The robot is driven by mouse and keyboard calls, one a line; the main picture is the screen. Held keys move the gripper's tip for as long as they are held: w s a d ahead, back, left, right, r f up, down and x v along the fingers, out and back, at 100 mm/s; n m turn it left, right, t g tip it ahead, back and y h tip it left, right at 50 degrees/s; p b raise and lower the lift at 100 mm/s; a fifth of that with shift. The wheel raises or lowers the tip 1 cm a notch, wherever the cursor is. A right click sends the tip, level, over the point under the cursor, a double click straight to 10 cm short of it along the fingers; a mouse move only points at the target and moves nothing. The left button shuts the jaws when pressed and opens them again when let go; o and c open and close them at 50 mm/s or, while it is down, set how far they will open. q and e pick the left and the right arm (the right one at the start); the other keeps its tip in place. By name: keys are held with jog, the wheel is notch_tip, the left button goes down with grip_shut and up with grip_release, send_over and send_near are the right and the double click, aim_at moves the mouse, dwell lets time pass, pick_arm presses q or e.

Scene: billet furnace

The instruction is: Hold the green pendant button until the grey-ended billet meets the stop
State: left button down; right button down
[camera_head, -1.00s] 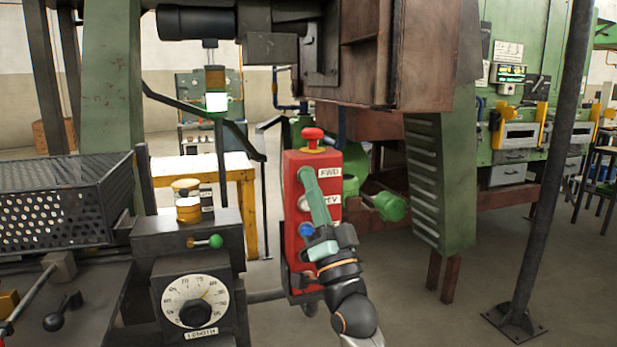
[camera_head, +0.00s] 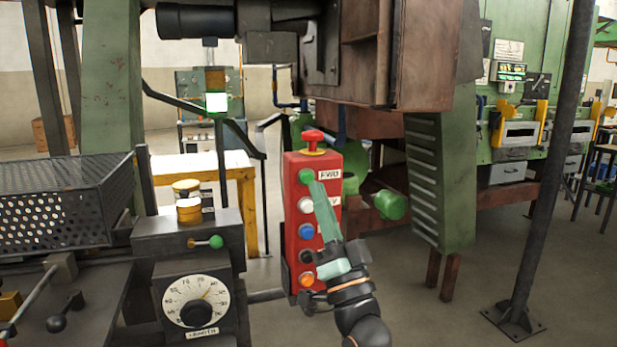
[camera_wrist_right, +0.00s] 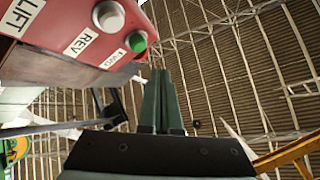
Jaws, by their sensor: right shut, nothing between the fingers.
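The red pendant (camera_head: 326,228) hangs upright in the middle of the head view, with the green button (camera_head: 306,176) beside its FWD label. My right gripper (camera_head: 315,190) is shut and empty, with its green fingers reaching up from below. In the head view its tips overlap the pendant just below the green button. The wrist view shows the green button (camera_wrist_right: 137,41) just left of and above the tips of the fingers (camera_wrist_right: 160,76), with a small gap in the picture. I cannot make out the grey-ended billet or the stop. My left gripper is not in view.
The pendant also carries a red mushroom button (camera_head: 313,138) on top and white, blue, black and orange buttons below. A dial box (camera_head: 193,302) and a perforated basket (camera_head: 60,205) stand left. A dark post (camera_head: 548,170) rises right, with open floor before it.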

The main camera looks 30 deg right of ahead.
jog(key=s, duration=0.2)
jog(key=shift+s+a, duration=0.3)
jog(key=shift+a, duration=0.05)
jog(key=w+a+f+n+g+y+p, duration=0.1)
jog(key=a+f+n+g+y+p, duration=0.2)
jog(key=f, duration=1)
jog(key=w+a+f+n+g+y+p, duration=0.15)
jog(key=a+f+n+g, duration=0.35)
jog(key=f, duration=0.8)
jog(key=s+a+f+n+g+y+p, duration=0.1)
jog(key=s+f+g, duration=0.9)
jog(key=s+f, duration=1)
jog(key=a+f+n+p, duration=0.1)
jog(key=a+f+n, duration=0.1)
jog(key=a+f, duration=0.1)
jog(key=shift+y, duration=0.35)
